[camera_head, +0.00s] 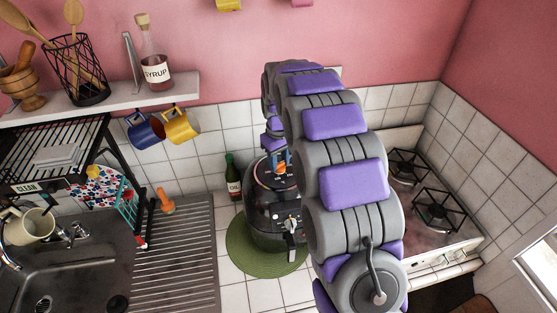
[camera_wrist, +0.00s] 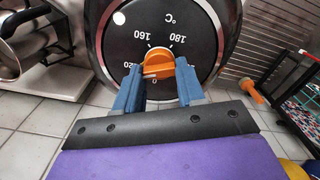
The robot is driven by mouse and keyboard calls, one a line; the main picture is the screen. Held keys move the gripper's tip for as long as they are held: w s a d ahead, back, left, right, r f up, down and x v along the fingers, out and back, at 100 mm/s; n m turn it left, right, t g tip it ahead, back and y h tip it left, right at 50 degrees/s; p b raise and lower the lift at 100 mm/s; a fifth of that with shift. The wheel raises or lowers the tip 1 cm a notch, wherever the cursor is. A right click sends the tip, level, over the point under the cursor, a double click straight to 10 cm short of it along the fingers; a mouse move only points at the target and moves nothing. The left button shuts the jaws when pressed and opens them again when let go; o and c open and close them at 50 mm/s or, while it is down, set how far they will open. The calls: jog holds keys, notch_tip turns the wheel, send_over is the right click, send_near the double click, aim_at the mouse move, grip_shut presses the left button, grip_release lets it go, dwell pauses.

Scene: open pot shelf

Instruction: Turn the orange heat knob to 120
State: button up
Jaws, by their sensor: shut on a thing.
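The orange heat knob (camera_wrist: 158,62) sits low on a round black dial in the wrist view. The dial face (camera_wrist: 124,42) appears upside down, with 160, 180 and °C readable and a partly covered number ending in 20 at the left. My gripper (camera_wrist: 158,74) has its blue fingers on either side of the knob, shut on its grip. A pale mark shows at the knob's left; its exact setting is unclear. In the head view the black round appliance (camera_head: 262,226) stands upright, and my gripper (camera_head: 281,157) reaches its top, where a bit of orange shows.
The appliance stands on a green round mat (camera_head: 240,262). A dark green bottle (camera_head: 233,178) stands behind it to the left. The sink drainboard (camera_head: 180,260) is at the left, and a stove (camera_head: 440,215) is at the right. Blue and yellow mugs (camera_head: 182,126) hang under the shelf.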

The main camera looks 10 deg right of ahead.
aim_at(279, 163)
dwell(0.5)
jog(key=o, duration=1)
jog(key=shift+o, duration=0.2)
notch_tip(279, 163, up, 17)
jog(key=shift+b, duration=0.3)
jog(key=shift+r, duration=0.1)
jog(key=s+f+m+b, duration=0.1)
jog(key=s+f+b, duration=0.3)
jog(key=s+f, duration=0.4)
jog(key=s+f+m+g+b, duration=0.1)
jog(key=s+f+b, duration=0.4)
jog(key=s, duration=1.5)
jog(key=s+f+m+b, duration=0.2)
jog(key=s+f+b, duration=0.3)
jog(key=s+f, duration=0.7)
jog(key=s, duration=0.3)
jog(key=shift+m+g, duration=0.4)
